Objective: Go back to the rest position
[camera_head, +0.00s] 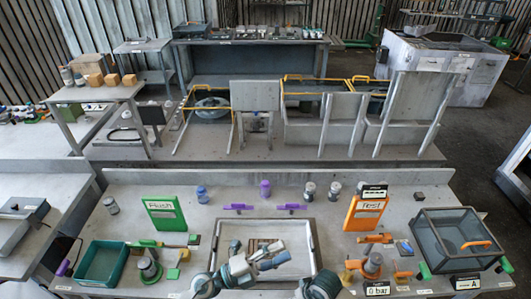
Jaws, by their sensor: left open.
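My left gripper (276,254) is over the light framed tray (312,232) in the middle of the front bench. Its fingers point right and stand apart, and I see nothing held between them. Part of my right arm (322,285) shows at the bottom edge, right of the left gripper. I cannot make out the right gripper's fingers. A small brown part (262,243) lies in the tray, partly hidden behind my left gripper.
A green Flush board (166,214) and teal bin (102,264) stand left. An orange Test board (366,213), a mesh-sided box (455,240) and gauge labels (377,289) are right. Purple handles (238,207) lie behind the tray. Bare bench shows around the tray.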

